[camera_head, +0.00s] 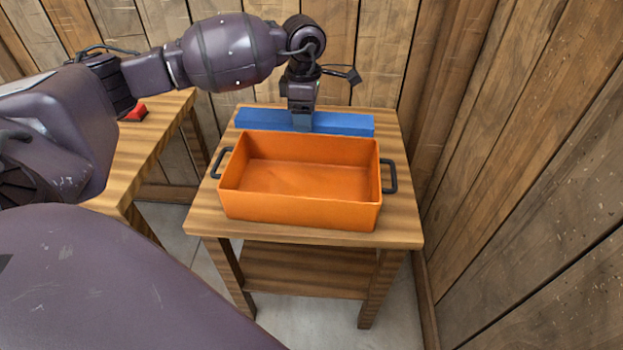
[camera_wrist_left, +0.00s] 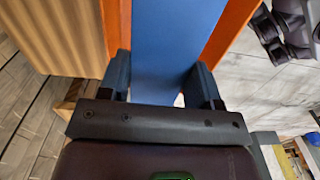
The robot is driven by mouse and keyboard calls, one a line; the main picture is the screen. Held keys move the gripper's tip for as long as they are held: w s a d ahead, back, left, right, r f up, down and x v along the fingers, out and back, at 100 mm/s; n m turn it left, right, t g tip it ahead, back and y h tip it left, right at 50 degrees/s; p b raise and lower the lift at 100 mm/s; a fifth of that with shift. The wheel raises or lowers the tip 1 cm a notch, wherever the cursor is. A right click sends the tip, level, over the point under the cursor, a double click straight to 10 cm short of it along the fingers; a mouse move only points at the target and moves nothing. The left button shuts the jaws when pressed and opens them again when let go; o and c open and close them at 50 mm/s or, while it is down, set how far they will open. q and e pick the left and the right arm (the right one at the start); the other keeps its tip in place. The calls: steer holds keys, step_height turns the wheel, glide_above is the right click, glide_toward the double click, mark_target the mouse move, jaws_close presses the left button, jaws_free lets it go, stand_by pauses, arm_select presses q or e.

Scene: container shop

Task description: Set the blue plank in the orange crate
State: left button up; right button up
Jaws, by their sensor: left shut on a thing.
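The blue plank (camera_head: 345,123) runs left to right behind the far rim of the orange crate (camera_head: 300,214) in the head view. My left gripper (camera_head: 301,122) points down and is shut on the plank near its middle. In the left wrist view the plank (camera_wrist_left: 172,40) lies between the two fingers (camera_wrist_left: 160,80), with strips of the crate (camera_wrist_left: 228,30) on both sides of it. The crate stands upright and its visible inside is empty. The plank's height over the crate is hard to tell. My right gripper is not identifiable.
The crate stands on a small wooden table (camera_head: 405,225) with a lower shelf (camera_head: 300,270). Dark handles (camera_head: 390,176) stick out at its sides. A second wooden table (camera_head: 150,150) with a red item (camera_head: 136,113) is at the left. Plank walls close in behind and right.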

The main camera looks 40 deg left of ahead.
arm_select(q)
glide_above(306, 186)
step_height(306, 186, down, 6)
step_height(306, 186, down, 6)
steer(key=shift+a+f+b, duration=0.1)
steer(key=shift+b, duration=0.65)
steer(key=shift+f, duration=1.05)
step_height(306, 186, down, 5)
steer(key=shift+b, duration=0.55)
steer(key=shift+r, duration=0.1)
arm_select(e)
steer(key=f, duration=0.2)
steer(key=shift+s+f, duration=0.3)
steer(key=shift+s, duration=0.05)
steer(key=shift+d, duration=0.1)
